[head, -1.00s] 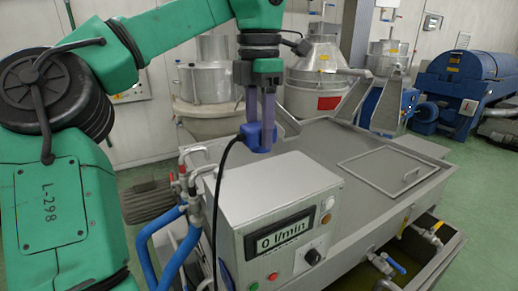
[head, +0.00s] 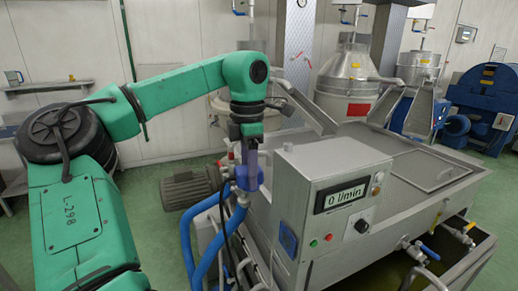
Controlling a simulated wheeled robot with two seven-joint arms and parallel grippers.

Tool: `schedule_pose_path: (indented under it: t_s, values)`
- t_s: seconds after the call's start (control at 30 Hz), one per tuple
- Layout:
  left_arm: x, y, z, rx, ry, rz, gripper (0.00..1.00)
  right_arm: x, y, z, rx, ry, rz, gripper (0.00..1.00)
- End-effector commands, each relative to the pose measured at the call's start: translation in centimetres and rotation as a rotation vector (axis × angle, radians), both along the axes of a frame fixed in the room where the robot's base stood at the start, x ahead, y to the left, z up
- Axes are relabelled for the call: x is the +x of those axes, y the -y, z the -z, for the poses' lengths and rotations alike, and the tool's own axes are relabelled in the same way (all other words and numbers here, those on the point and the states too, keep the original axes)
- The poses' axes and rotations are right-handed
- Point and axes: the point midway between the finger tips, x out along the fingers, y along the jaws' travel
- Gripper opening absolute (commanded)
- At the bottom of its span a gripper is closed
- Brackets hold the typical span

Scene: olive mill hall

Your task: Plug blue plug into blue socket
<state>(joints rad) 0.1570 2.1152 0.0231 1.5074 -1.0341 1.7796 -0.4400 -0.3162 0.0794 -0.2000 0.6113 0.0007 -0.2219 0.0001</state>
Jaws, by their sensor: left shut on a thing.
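My left gripper (head: 250,170) points down, its purple fingers shut on the blue plug (head: 249,182). The plug hangs to the left of the grey control box, below the level of its top, in front of the hose fittings. A dark cable runs down from the plug. A blue part (head: 287,240), which looks like the blue socket, shows on the left side of the control box (head: 321,165), lower and to the right of the plug. The plug and this part are apart. My right gripper is not in view.
Blue hoses (head: 190,235) rise close to the left of the plug. A motor (head: 188,187) sits on the floor behind them. The box display (head: 347,196) reads 0 l/min. A steel tank (head: 400,150) stretches behind and right of the box.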

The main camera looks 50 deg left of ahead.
Motion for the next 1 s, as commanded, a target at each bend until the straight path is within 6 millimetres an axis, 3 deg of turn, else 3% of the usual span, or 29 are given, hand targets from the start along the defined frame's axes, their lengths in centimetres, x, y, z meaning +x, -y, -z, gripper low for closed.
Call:
schedule_pose_path:
  t_s: [0.03, 0.17, 0.4, 0.47, 0.57, 0.77, 1.0]
  values:
    - [-0.2, -0.3, 2.1, -0.007, 0.002, 0.042, 0.06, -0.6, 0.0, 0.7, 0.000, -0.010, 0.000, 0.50]
    - [-0.7, -1.1, 6.1, -0.002, 0.005, 0.161, 0.06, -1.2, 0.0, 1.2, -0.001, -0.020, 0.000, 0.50]
    - [-1.4, -1.5, 11.4, 0.008, 0.004, 0.343, 0.06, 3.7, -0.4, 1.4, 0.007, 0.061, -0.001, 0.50]
    - [-1.6, -1.4, 12.5, 0.008, 0.004, 0.384, 0.06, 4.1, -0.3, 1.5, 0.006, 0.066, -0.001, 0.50]
    - [-1.8, -1.2, 14.4, 0.009, 0.004, 0.455, 0.06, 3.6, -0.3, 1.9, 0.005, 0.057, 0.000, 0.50]
    - [-2.3, -0.6, 18.1, 0.013, -0.007, 0.602, 0.06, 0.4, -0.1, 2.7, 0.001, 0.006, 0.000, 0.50]
    - [-2.6, 0.2, 20.7, 0.015, -0.009, 0.720, 0.06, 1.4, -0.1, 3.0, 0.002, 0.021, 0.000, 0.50]
